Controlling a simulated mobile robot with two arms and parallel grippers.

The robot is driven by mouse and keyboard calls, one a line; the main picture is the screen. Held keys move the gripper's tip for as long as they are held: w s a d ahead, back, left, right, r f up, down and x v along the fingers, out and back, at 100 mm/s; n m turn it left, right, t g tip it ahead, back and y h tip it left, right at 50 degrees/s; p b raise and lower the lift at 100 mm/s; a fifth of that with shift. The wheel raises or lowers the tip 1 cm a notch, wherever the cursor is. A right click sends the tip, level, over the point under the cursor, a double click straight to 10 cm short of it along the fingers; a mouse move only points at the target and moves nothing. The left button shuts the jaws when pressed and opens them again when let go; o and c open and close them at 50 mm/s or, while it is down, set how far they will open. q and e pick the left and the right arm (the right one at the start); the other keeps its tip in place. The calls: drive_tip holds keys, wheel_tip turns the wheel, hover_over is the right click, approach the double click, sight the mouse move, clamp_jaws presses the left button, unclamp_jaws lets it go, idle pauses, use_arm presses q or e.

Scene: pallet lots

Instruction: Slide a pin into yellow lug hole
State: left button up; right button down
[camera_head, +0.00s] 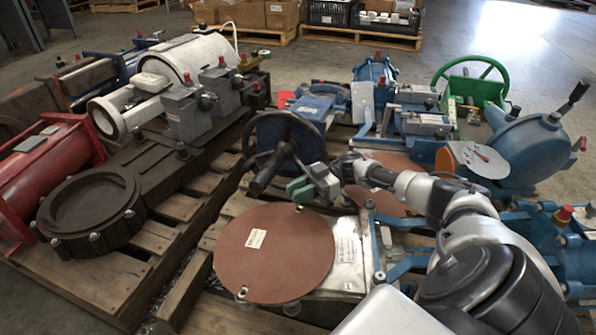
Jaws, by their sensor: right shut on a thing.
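My right gripper (300,189) reaches in from the right and hangs just above the far edge of a flat red-brown disc (276,254). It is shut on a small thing. Green shows at the fingertips, and I cannot tell whether that is the pin or part of the fingers. A small yellowish lug (299,208) sits at the disc's far rim, just below the fingertips. Its hole is too small to make out. Two greyish lugs, a left one (241,293) and a right one (292,307), stand at the near rim. My left gripper is not in view.
A dark handwheel (287,130) with a black handle stands close behind my right gripper. A dark ring-shaped casting (92,212) and a red cylinder (42,173) lie left. Blue machinery (535,147) and a green wheel (470,60) stand right. Clear floor is at the upper right.

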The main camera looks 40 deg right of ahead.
drive_tip(key=shift+f+b, duration=0.9)
drive_tip(key=shift+f, duration=0.55)
drive_tip(key=shift+s+f+b, duration=0.15)
drive_tip(key=shift+f+b, duration=0.15)
drive_tip(key=shift+f, duration=0.2)
drive_tip(key=shift+r+p, duration=0.5)
drive_tip(key=shift+p, duration=0.2)
drive_tip(key=shift+a+r+p, duration=0.1)
drive_tip(key=shift+r+p, duration=0.55)
drive_tip(key=shift+r, duration=0.25)
drive_tip(key=shift+p, duration=0.4)
idle(0.8)
drive_tip(key=shift+f+b, duration=0.7)
drive_tip(key=shift+f, duration=0.15)
